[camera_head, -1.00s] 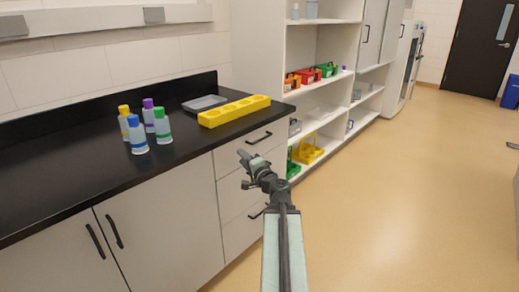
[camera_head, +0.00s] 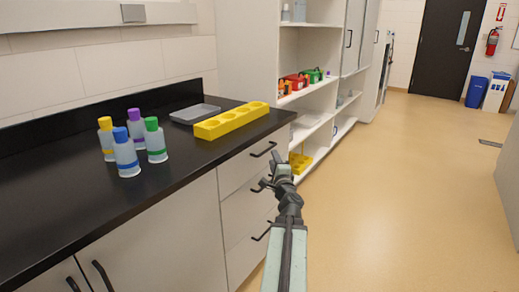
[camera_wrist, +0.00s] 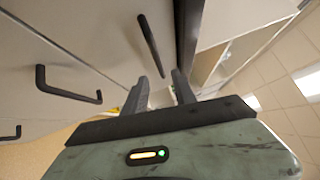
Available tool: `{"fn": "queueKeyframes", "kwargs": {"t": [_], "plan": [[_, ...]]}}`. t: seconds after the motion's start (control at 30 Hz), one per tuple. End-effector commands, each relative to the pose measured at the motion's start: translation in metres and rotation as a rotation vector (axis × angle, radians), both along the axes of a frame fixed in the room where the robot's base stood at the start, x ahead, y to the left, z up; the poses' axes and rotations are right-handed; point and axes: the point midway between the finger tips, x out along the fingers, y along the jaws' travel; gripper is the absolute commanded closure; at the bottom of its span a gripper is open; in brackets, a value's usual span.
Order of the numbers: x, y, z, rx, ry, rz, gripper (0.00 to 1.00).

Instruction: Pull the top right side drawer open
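The top drawer (camera_head: 232,174) is the uppermost of the stacked drawers at the right end of the counter, and it is shut. Its black bar handle (camera_head: 263,150) shows just left of my gripper (camera_head: 276,160) in the head view. In the wrist view the top handle (camera_wrist: 151,45) lies beyond the fingertips, beside the dark counter edge. My gripper (camera_wrist: 160,76) is open there, with a clear gap between its two fingers and nothing held. The fingers appear apart from the handle.
The middle drawer handle (camera_wrist: 66,88) juts out beside my gripper. A yellow rack (camera_head: 232,121), a grey tray (camera_head: 195,113) and several capped bottles (camera_head: 126,156) stand on the black counter (camera_head: 190,160). Open shelves (camera_head: 315,90) stand beyond. The floor (camera_head: 400,200) at right is clear.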

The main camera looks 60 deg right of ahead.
Motion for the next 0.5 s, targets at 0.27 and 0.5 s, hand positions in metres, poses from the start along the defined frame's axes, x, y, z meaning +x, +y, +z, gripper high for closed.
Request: {"fn": "queueKeyframes", "kwargs": {"t": [0.27, 0.5], "plan": [[0.017, -0.014, 0.003, 0.000, 0.001, 0.005, 0.68], [0.049, -0.046, 0.009, 0.001, 0.001, 0.007, 0.68]]}}
